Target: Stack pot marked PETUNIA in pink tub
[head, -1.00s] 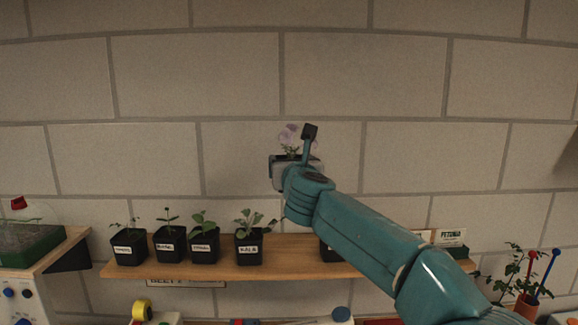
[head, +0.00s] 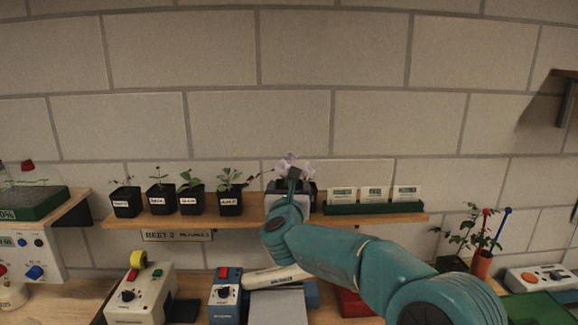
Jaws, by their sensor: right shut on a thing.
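My right gripper (head: 290,188) is shut on a pot with pale purple flowers (head: 293,165). It is at the height of the wooden wall shelf (head: 250,216), in front of it. The gripper hides most of the held pot, and its label is not visible. Dark pot parts show around the gripper; I cannot tell whether some belong to another pot on the shelf behind. No pink tub can be made out. My left gripper is not in view.
Several black labelled seedling pots (head: 190,202) stand on the shelf's left part. A green holder with white cards (head: 374,208) is on its right. Below, the bench carries control boxes (head: 140,298) and a red item (head: 352,304). A plant (head: 462,238) stands at right.

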